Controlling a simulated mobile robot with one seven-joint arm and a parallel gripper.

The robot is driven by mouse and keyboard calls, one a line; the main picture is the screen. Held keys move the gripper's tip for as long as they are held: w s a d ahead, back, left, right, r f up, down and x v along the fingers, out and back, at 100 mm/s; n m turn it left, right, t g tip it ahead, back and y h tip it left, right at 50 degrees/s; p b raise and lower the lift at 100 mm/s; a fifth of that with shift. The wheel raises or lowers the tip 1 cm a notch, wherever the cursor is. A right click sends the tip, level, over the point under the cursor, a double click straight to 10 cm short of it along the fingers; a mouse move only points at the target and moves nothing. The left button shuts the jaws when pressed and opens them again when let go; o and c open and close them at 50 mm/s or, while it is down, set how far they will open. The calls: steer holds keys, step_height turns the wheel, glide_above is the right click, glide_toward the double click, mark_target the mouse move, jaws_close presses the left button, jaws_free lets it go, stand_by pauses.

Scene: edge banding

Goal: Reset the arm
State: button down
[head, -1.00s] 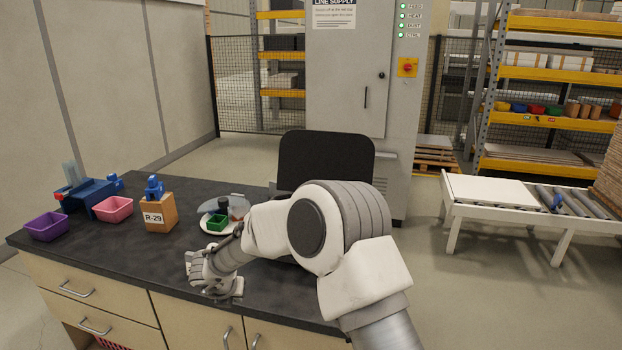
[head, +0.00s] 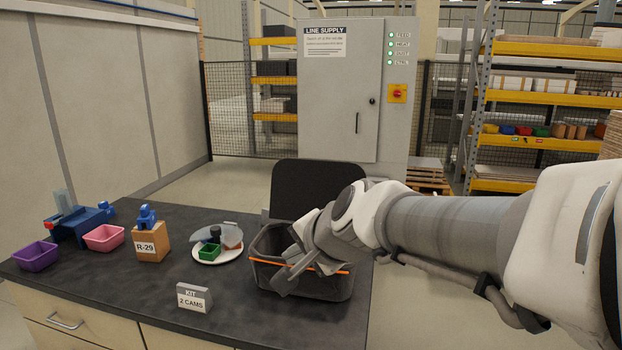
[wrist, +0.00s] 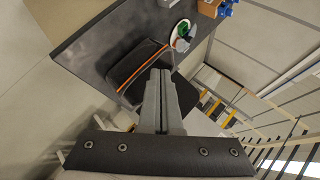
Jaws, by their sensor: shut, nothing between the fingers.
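My gripper (head: 287,278) is in front of and partly over the black bin (head: 322,287) in the head view. The bin has an orange line below its rim and a raised black lid behind it. In the wrist view my gripper (wrist: 160,82) has its two fingers together with nothing between them. The bin (wrist: 130,72) lies beyond the fingertips there. My arm stretches in from the right of the head view and hides part of the bin.
A grey cabinet (head: 340,110) stands behind.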

steer(key=s+d+f+n+g+h, duration=0.1)
steer(key=s+d+n, duration=0.3)
steer(key=s+d, duration=0.4)
steer(key=s+d+f+n+g+h, duration=0.2)
steer(key=s+d+f+n+h, duration=0.1)
steer(key=s+d, duration=0.5)
steer(key=s+n+h, duration=0.1)
steer(key=s, duration=0.1)
steer(key=shift+s+d+p, duration=0.3)
steer(key=shift+d+p, duration=0.1)
